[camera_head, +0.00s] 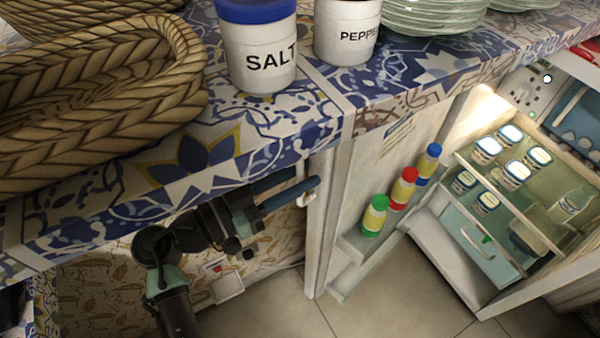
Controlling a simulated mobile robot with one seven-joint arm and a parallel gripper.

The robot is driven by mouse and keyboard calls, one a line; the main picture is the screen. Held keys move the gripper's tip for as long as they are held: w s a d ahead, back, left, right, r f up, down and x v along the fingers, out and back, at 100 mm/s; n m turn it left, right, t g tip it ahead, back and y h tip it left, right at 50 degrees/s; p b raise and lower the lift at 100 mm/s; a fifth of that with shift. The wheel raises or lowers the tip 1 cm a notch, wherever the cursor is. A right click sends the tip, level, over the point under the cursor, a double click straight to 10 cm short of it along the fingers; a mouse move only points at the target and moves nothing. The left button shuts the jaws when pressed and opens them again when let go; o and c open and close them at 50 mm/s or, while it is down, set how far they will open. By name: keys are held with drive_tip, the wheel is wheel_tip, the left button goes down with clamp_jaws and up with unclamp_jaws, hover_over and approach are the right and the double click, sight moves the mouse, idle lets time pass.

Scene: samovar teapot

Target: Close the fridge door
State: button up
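The fridge door (372,165) stands open, its inner side facing right, with several coloured-cap bottles on its shelf. The fridge interior (500,190) is exposed at the right. A small pale handle (304,200) shows at the left side of the door, under the counter edge. My gripper (308,182) reaches in from the left, its dark blue fingers pointing right at the door's left side and overlapping the handle in view. I cannot tell whether the fingers touch the handle or are closed around it.
A tiled counter (200,155) overhangs my gripper and the door. It carries a woven basket (100,90), a salt jar (258,50), a pepper jar (346,30) and stacked glass plates (430,15). Open floor (400,295) lies below the door and fridge.

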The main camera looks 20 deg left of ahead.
drive_tip(key=shift+w+d, duration=0.15)
drive_tip(key=shift+w, duration=0.05)
clamp_jaws()
idle(1.4)
